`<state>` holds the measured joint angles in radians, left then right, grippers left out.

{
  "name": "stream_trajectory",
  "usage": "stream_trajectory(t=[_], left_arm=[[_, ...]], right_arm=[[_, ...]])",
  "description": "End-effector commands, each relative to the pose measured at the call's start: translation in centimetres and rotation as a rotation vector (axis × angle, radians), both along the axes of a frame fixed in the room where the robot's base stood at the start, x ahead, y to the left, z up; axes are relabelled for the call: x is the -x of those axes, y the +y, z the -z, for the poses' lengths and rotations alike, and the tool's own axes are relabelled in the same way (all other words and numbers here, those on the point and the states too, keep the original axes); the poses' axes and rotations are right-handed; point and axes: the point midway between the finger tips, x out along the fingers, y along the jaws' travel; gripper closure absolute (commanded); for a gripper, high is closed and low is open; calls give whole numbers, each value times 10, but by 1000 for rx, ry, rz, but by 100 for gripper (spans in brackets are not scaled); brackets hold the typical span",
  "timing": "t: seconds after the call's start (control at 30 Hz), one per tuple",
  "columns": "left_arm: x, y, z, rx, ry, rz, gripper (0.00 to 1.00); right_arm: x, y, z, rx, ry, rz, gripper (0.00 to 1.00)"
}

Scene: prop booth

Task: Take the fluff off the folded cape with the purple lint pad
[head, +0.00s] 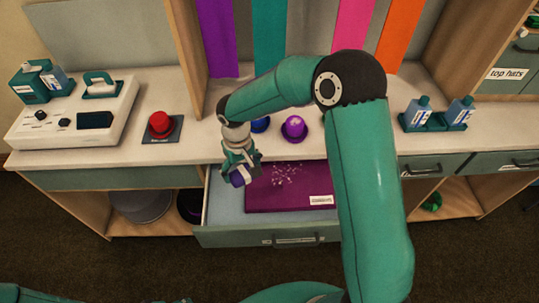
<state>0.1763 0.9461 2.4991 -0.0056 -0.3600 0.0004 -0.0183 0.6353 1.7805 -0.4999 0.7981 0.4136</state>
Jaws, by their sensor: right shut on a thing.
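The folded cape (262,201) is dark purple and lies flat in an open drawer (222,236), with a white label near its right front corner. Pale fluff (287,174) is scattered over its back middle part. My left gripper is not in view.
On the counter (190,95) stand a purple knobbed item (294,128), a blue item (260,125), a red button (160,124), a white console (75,112) and teal bottles (420,110) in a tray. My right arm crosses the drawer's right side.

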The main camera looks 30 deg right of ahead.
Motion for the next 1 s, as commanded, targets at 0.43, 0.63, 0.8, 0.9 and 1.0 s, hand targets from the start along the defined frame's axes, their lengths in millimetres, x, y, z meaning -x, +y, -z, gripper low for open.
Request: stream_trajectory(t=[0.43, 0.63, 0.8, 0.9, 1.0], left_arm=[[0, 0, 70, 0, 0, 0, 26], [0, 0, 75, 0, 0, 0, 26], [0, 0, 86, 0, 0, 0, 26], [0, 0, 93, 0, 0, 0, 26], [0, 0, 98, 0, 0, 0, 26]], right_arm=[[-19, -111, 43, 0, -1, 346, 52], [-19, -113, 51, 0, 1, 353, 52], [-18, -113, 69, -1, 5, 352, 71], [-18, -113, 80, -1, 4, 352, 72], [-18, -113, 88, -1, 2, 351, 72]])
